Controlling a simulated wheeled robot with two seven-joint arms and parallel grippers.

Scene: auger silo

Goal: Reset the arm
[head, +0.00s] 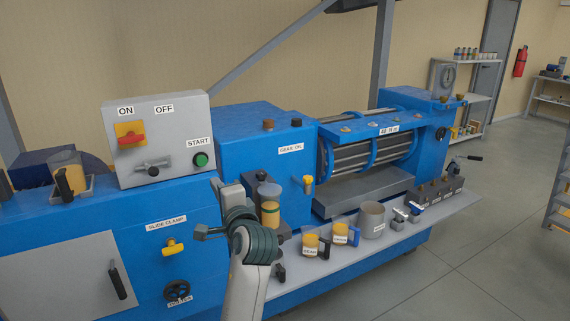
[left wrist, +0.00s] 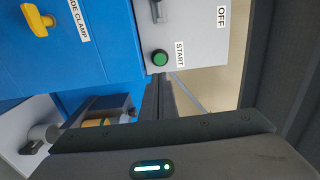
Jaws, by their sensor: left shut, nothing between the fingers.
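My left arm rises from the bottom of the head view. Its gripper (head: 217,184) is in front of the blue machine, to the right of and below the green START button (head: 201,159). The gripper is shut and empty; its small tips are hard to make out in the head view. In the left wrist view the shut dark fingers (left wrist: 155,88) point toward the machine, and the green button (left wrist: 160,58) shows just beyond them in the picture. I cannot tell the exact gap. My right gripper is in neither view.
The grey control box (head: 160,175) carries a red switch (head: 130,133). A yellow slide-clamp knob (head: 172,246) is on the blue front. Labelled cups (head: 310,245) and a grey pot (head: 373,220) stand on the shelf right of my arm. Open floor (head: 480,250) lies at the right.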

